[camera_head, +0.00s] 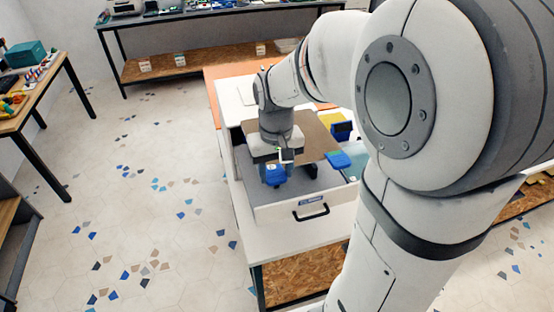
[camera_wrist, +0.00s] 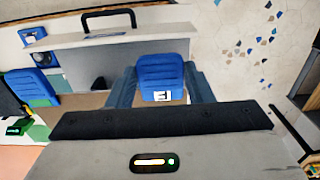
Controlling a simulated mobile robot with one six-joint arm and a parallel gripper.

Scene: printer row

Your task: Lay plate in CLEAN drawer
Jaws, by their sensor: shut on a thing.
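My gripper (camera_head: 275,180) points down over an open white drawer (camera_head: 284,214) with a grey floor and a black front handle. It is shut on the blue grip tab (camera_wrist: 160,78) of the plate; the tab has a small white marking. The plate (camera_head: 313,135) is a flat tan-brown sheet, reaching from my gripper toward the back and right, over the rear of the drawer. In the wrist view only a tan strip of it shows beside the fingers. Its height above the drawer floor is hard to tell. The drawer's blue front label (camera_head: 311,197) is too small to read.
Other blue-tabbed pieces (camera_head: 338,160) and a yellow-and-blue item (camera_head: 341,130) lie close on the right. My arm hides much of that side. A side table (camera_head: 32,95) and a back bench (camera_head: 200,58) stand apart; the speckled floor at left is clear.

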